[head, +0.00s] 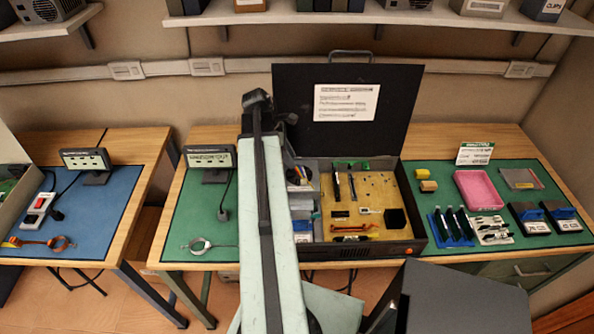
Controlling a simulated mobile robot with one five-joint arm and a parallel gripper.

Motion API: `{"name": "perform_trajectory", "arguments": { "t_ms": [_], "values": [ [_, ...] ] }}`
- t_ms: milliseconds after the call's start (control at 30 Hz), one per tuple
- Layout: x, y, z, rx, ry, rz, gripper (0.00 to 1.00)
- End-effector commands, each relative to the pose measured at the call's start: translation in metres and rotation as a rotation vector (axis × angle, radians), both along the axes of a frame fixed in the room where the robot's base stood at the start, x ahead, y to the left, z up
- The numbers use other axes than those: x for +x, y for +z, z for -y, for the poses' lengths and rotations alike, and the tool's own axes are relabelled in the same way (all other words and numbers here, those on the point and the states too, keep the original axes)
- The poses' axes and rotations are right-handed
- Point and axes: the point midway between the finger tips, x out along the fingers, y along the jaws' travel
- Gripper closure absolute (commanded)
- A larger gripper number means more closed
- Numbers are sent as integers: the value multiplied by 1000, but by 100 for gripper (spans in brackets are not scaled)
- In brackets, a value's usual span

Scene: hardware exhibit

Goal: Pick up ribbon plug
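An open black case (415,240) stands on the green mat, its lid (395,90) raised at the back with a white label on it. Inside is a tan board (380,187) with dark upright strips, a small white connector-like piece (371,211), a black block (396,218) and a reddish strip (352,238) near the front. I cannot tell for sure which piece is the ribbon plug. My arm rises in front of the case's left part and hides some of it. My gripper's fingers do not show.
To the right are a pink tray (478,190), a blue rack (452,228) and dark boxes (529,218). To the left are a small display (208,160) and a cable loop (200,245). Another bench (100,138) with a blue mat stands farther left, past a gap.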

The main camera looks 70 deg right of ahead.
Motion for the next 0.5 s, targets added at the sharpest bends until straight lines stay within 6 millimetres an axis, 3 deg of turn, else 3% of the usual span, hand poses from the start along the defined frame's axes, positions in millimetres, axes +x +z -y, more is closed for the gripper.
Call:
{"name": "perform_trajectory", "arguments": {
  "t_ms": [33,200,467,500],
  "values": [
    [-3,-14,2,0,-1,0,65],
    [-13,-42,7,1,-1,0,65],
    [-15,-40,8,0,1,0,65],
    [-15,-40,8,-1,1,0,74]
  ]
}}
